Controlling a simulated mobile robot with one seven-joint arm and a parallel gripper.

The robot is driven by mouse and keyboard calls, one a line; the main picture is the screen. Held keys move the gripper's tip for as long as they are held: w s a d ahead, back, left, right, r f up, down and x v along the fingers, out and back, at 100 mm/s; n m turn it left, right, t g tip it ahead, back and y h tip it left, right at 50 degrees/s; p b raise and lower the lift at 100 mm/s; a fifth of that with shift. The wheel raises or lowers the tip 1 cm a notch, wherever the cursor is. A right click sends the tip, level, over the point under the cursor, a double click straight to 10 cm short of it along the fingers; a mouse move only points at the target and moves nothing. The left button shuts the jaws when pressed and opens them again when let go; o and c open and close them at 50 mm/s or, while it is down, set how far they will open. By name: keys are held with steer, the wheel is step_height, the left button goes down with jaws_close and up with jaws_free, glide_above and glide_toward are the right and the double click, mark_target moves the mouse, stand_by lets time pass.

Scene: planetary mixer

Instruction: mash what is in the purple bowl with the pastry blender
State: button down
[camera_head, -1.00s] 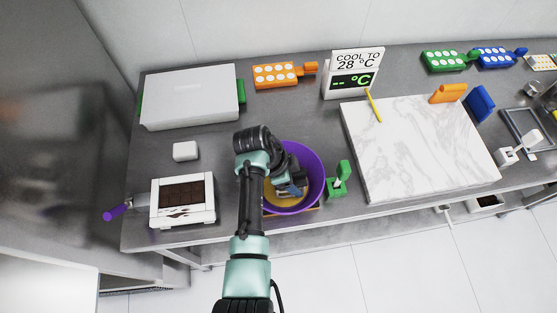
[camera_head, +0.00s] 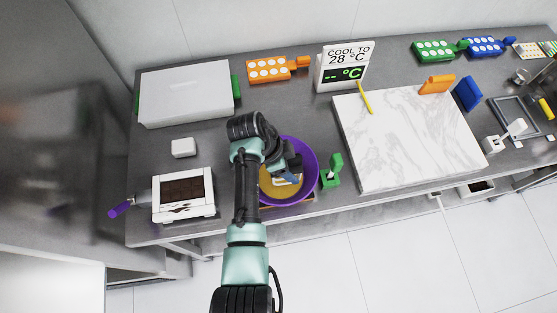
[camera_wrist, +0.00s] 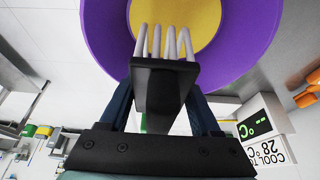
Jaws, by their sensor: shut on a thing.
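The purple bowl (camera_head: 306,164) stands near the front edge of the counter, with a yellow content (camera_head: 272,190) in its bottom. The bowl (camera_wrist: 255,35) and the yellow content (camera_wrist: 204,22) also show at the top of the wrist view. My gripper (camera_wrist: 163,105) is shut on the pastry blender (camera_wrist: 160,80), which has a dark handle and several pale tines. The tines point toward the yellow content; whether they touch it I cannot tell. In the head view my arm hides the left part of the bowl and most of the blender.
A green stand (camera_head: 330,172) is close to the bowl's right side. A white marble slab (camera_head: 405,135) lies further right. A white box with dark content (camera_head: 183,196) and a small white block (camera_head: 184,148) are to the left. A sign (camera_head: 345,68) stands behind.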

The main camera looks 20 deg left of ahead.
step_height(320, 180, up, 7)
steer(key=p, duration=0.5)
steer(key=shift+f, duration=0.1)
steer(key=shift+a+f, duration=0.1)
steer(key=shift+f, duration=0.05)
